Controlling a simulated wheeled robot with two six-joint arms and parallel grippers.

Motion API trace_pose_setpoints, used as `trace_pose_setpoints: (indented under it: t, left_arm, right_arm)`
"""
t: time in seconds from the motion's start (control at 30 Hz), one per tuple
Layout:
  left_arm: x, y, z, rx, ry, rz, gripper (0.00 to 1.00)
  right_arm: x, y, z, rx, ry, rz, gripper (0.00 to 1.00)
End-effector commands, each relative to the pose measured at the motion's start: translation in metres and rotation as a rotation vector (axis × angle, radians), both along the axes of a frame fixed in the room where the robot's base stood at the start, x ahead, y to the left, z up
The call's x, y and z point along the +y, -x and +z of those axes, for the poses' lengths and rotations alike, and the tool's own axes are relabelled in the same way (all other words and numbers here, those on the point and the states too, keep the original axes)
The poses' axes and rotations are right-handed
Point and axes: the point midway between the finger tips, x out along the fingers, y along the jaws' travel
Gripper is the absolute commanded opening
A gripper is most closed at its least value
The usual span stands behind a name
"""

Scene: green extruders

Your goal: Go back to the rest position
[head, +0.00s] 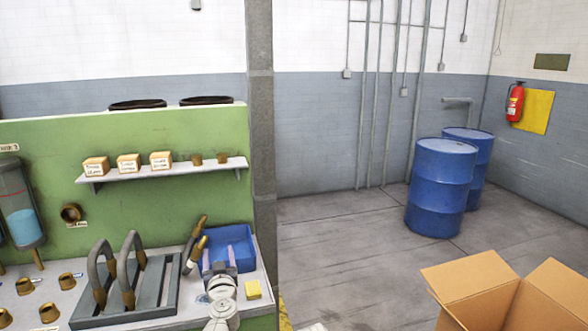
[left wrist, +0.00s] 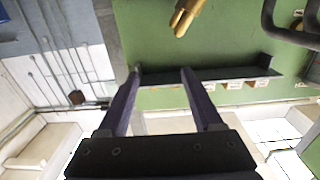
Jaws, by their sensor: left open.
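My left gripper (head: 219,255) is in front of the blue bin at the right end of the workbench in the head view. Its two purple fingers stand apart with nothing visible between them. In the left wrist view the open fingers (left wrist: 160,74) point toward the green panel and its shelf, seen upside down. The blue bin (head: 238,240) sits on the bench, partly hidden by the gripper. My right gripper is not in view.
A grey rack with curved handles (head: 130,290) stands left of my gripper. A yellow block (head: 253,289) lies to its right. A shelf with small boxes (head: 160,160) hangs on the green panel. An open cardboard box (head: 470,275) and blue drums (head: 440,190) stand right; floor between is free.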

Motion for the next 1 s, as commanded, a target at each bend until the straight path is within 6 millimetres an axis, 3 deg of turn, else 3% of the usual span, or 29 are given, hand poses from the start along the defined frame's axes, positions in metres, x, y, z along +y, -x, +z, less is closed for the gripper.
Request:
trace_pose_setpoints:
  t: [0.37,0.67,0.87,1.0]
  left_arm:
    - [-0.027,-0.004,0.005,-0.022,-0.002,-0.134,0.67]
    - [-0.075,-0.002,-0.003,0.016,-0.001,-0.366,0.67]
    - [-0.119,0.014,-0.038,0.177,0.019,-0.589,0.67]
    - [-0.14,0.049,-0.095,0.462,0.055,-0.725,0.67]
  right_arm:
    - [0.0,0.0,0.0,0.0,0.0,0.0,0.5]
    - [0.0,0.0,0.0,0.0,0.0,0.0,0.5]
    - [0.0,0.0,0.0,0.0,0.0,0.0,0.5]
    - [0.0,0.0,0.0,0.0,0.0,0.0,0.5]
